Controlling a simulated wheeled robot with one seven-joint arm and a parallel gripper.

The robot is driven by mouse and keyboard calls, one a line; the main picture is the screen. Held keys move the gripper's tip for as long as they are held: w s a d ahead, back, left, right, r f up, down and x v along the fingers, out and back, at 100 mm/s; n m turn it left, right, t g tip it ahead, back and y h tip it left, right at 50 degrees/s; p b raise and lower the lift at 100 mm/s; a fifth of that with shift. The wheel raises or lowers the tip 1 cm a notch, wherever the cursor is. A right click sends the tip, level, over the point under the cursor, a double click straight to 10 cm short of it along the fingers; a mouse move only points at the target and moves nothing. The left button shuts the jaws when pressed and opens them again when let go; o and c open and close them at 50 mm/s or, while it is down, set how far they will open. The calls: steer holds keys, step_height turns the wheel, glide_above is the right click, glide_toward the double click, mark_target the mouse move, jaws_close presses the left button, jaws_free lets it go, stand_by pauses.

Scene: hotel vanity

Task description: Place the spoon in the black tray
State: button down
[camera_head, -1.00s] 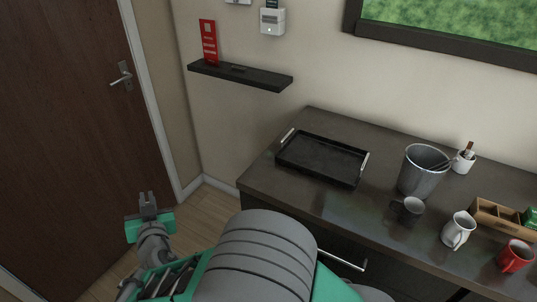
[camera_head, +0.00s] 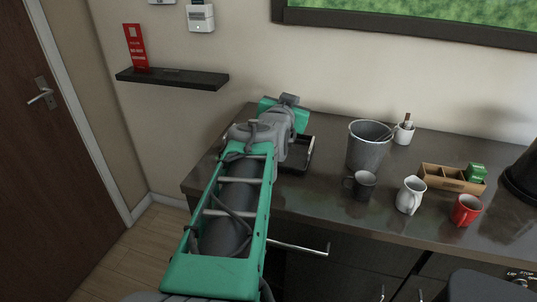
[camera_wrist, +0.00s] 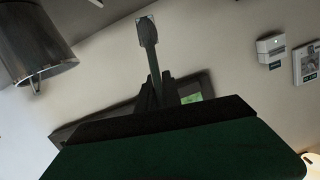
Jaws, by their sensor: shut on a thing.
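The black tray (camera_head: 298,167) lies on the left end of the dark vanity top. In the head view my arm covers most of it, leaving its right end showing. My gripper (camera_wrist: 156,92) is shut on the spoon (camera_wrist: 148,38), which sticks out beyond the fingers in the wrist view. In the head view the gripper is hidden by my own wrist over the tray area. The spoon is hidden there too, and its height above the tray cannot be told.
Right of the tray stand a metal bucket (camera_head: 367,146), a dark mug (camera_head: 361,186), a white cup with utensils (camera_head: 403,134), a white mug (camera_head: 411,195), a red mug (camera_head: 466,210) and a wooden box (camera_head: 452,181). A black shelf (camera_head: 172,78) juts from the wall at left.

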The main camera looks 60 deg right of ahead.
steer(key=shift+w+d+f+p, duration=0.25)
steer(key=shift+w+d+f, duration=0.8)
steer(key=shift+w+f, duration=1)
steer(key=shift+w+d+f+p, duration=0.25)
steer(key=shift+w+d+f, duration=0.75)
steer(key=shift+w+f, duration=1)
steer(key=shift+w+d+f+p, duration=0.25)
steer(key=shift+w+d+f, duration=0.8)
steer(key=shift+w+f, duration=0.95)
steer(key=shift+s+f, duration=0.25)
steer(key=shift+f, duration=0.05)
steer(key=shift+f+b, duration=0.15)
steer(key=shift+b, duration=0.15)
steer(key=c, duration=1.5)
jaws_free()
